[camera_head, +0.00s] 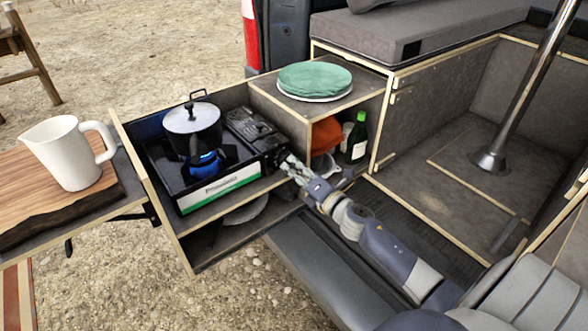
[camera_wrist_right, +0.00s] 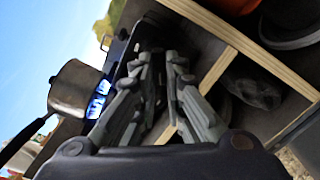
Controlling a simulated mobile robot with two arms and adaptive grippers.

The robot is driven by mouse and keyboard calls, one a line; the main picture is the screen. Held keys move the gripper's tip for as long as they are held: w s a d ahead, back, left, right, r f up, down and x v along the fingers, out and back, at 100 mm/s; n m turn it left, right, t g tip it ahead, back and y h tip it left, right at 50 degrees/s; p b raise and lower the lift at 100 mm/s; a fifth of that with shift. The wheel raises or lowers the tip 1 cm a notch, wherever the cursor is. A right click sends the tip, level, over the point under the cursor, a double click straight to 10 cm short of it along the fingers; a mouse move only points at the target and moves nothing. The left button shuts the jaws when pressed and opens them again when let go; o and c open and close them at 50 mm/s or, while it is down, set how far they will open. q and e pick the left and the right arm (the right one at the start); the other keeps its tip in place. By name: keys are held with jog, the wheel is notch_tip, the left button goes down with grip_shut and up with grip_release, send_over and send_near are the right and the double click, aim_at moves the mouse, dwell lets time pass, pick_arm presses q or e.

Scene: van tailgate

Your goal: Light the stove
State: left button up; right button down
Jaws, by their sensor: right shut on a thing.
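The portable camping stove (camera_head: 219,190) sits in the pulled-out wooden drawer, its front panel white and green. A lidded pot (camera_head: 192,128) stands on its burner, and a blue flame (camera_head: 205,162) shows beneath it. Both pot (camera_wrist_right: 75,88) and blue flame (camera_wrist_right: 97,103) also show in the right wrist view. My right gripper (camera_head: 284,161) is at the stove's right front end. In the right wrist view its fingers (camera_wrist_right: 161,62) are closed on the stove's knob, which they mostly hide. My left gripper is not in view.
A white pitcher (camera_head: 65,150) stands on a wooden board (camera_head: 40,192) at left. A green-topped stack of plates (camera_head: 314,79) sits on the cabinet. A dark bottle (camera_head: 357,140) and an orange item (camera_head: 326,134) stand in the cabinet opening. Wooden drawer walls border the stove.

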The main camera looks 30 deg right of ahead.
jog(key=shift+f, duration=0.15)
jog(key=c, duration=1.7)
grip_release()
jog(key=shift+o, duration=0.2)
jog(key=shift+s, duration=0.1)
jog(key=s, duration=1.2)
jog(key=shift+d, duration=0.45)
jog(key=shift+w, duration=0.1)
